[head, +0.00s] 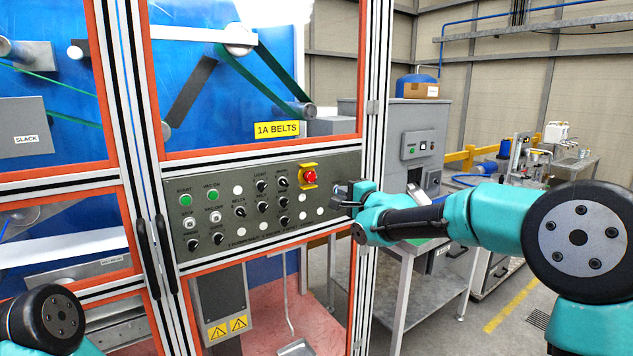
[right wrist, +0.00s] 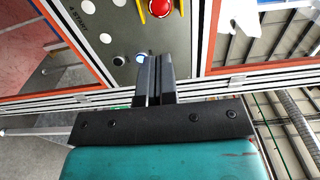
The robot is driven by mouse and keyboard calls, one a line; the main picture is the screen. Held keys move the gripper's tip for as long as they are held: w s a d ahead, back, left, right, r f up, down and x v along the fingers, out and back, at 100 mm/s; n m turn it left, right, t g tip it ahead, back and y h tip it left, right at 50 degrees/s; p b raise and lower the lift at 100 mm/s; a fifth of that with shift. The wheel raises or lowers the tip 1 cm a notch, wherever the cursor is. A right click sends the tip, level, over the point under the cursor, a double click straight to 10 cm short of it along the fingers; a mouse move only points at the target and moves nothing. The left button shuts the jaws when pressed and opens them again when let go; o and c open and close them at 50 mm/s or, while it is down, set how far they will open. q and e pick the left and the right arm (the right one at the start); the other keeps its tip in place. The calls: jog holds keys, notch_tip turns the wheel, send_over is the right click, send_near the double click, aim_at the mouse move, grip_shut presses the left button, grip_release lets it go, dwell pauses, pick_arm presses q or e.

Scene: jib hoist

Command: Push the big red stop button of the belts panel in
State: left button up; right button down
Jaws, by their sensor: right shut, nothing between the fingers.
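The belts panel (head: 222,226) is a grey plate with buttons and knobs, under a yellow "1A BELTS" label (head: 277,129). Its big red stop button (head: 309,176) sits at the upper right of the panel, between yellow guards. In the right wrist view the red button (right wrist: 159,7) is at the top edge, partly cut off. My right gripper (head: 338,196) is shut and empty, just right of and below the button, apart from it. Its closed fingers (right wrist: 154,75) point toward the panel below the button. My left arm shows at the lower left; its gripper is out of view.
An aluminium and orange frame (head: 373,100) surrounds the panel, with a post right beside my right gripper. Black handles (head: 163,240) stand at the panel's left. A grey cabinet (head: 418,140) and a metal table (head: 415,270) stand to the right.

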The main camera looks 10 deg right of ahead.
aim_at(312, 178)
jog(key=x, duration=1.4)
jog(key=shift+a, duration=0.1)
